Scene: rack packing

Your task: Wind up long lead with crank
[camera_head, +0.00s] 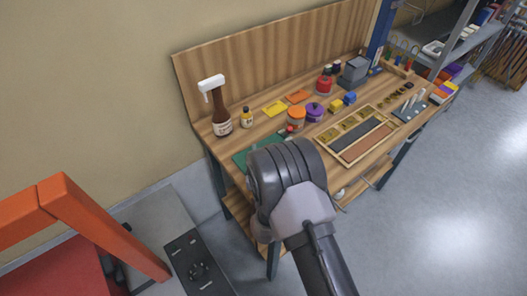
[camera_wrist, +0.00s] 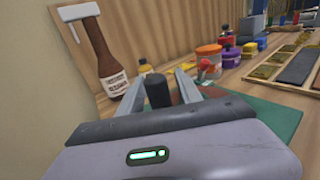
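In the wrist view my gripper (camera_wrist: 160,82) has its two grey fingers apart. A dark upright cylinder (camera_wrist: 157,91), which looks like a crank grip, stands between them. A narrow gap shows beside the right finger; I cannot tell whether the left finger touches it. The cylinder's lower end is hidden behind my gripper body. In the head view my wrist hides the fingers, the cylinder and much of the green mat (camera_head: 247,158). No lead can be made out.
A brown spray bottle (camera_head: 221,118) and a small yellow-labelled bottle (camera_head: 246,118) stand left on the workbench. An orange jar (camera_head: 296,116), a purple jar (camera_head: 314,111) and a wooden compartment tray (camera_head: 333,132) are to the right. An orange frame (camera_head: 100,220) stands at lower left.

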